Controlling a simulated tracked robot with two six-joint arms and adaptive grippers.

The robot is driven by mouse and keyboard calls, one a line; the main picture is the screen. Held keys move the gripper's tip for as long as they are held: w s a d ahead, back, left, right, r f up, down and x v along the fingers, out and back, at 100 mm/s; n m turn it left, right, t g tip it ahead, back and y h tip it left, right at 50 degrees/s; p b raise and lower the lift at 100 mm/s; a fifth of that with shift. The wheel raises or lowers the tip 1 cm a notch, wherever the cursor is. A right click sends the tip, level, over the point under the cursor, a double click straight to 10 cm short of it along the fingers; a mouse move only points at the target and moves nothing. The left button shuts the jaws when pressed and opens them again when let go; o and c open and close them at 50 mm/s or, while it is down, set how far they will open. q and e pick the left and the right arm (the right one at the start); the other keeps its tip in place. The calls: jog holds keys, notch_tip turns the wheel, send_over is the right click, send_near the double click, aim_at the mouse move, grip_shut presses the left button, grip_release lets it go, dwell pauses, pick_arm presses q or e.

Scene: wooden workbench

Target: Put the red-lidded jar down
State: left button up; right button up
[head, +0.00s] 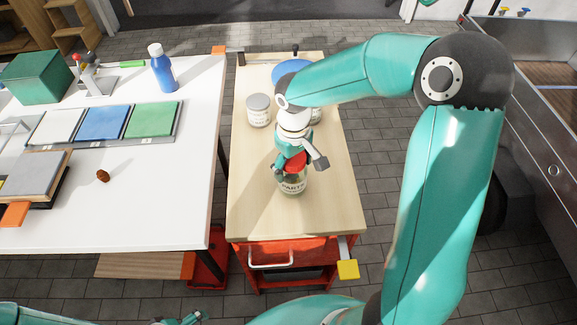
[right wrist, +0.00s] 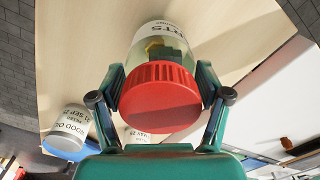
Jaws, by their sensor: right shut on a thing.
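The red-lidded jar (head: 292,184) is clear glass with a "PARTS" label. It is upright over the near half of the narrow wooden workbench (head: 255,215). I cannot tell whether its base touches the wood. My right gripper (head: 298,163) is shut on the jar from above, its fingers on both sides of the red lid. In the right wrist view the jar (right wrist: 160,95) shows between the two fingers, with yellow and dark pieces inside. A small part of my left gripper (head: 190,318) seems to show at the bottom edge; its jaws are unclear.
A grey-lidded jar (head: 258,110) stands farther back, with another jar (head: 316,115) partly hidden behind my right gripper. A blue round thing (head: 290,68) lies behind them. A white table (head: 160,190) is to the left. The wood near the front edge is clear.

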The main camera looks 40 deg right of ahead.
jog(key=shift+f, duration=0.15)
jog(key=o, duration=1.4)
notch_tip(320, 180, up, 12)
jog(key=shift+r+p, duration=0.2)
jog(key=shift+p, duration=0.1)
